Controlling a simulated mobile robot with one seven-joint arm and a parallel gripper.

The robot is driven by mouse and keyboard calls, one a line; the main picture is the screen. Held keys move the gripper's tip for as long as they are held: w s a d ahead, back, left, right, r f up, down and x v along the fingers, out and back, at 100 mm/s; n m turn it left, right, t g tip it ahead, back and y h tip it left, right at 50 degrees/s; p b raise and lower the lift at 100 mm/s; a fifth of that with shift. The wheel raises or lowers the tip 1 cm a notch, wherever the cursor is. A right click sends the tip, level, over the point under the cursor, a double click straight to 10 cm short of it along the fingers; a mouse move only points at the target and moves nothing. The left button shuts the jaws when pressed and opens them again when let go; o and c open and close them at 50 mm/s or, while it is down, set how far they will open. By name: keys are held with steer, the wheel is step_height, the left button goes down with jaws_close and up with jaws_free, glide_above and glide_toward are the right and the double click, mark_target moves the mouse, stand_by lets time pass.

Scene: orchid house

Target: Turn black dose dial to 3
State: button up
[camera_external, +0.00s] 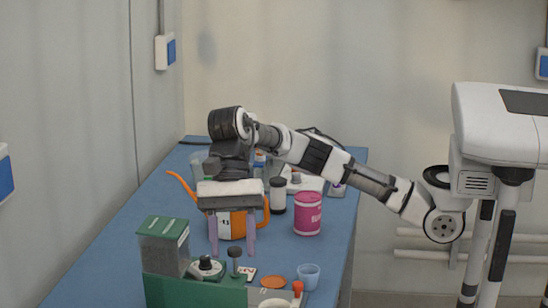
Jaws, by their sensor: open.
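A green dosing machine (205,293) stands at the front of the blue bench. A black dial (205,263) with a pale rim sits on its top, beside the hopper. The number it points to is too small to read. A dark round-topped knob on a stem (235,254) stands to the right of that dial. My gripper (232,255) points down behind the machine, its two purple fingers apart and empty between them as far as I can see. Its left fingertip is close behind the black dial; whether they touch I cannot tell.
A clear hopper with a green lid (164,245) rises at the machine's left. An orange and white watering can (238,224) stands behind my fingers. The bench's left side is bare.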

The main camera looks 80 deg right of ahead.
steer(key=w+d+f+m+t+h, duration=0.2)
steer(key=w+d, duration=0.4)
steer(key=d, duration=0.3)
steer(key=m+h, duration=0.4)
steer(key=h, duration=0.1)
glide_above(205, 257)
step_height(205, 257, down, 8)
step_height(205, 257, down, 14)
steer(key=shift+a+r+p, duration=0.1)
steer(key=shift+p, duration=0.35)
steer(key=c, duration=1)
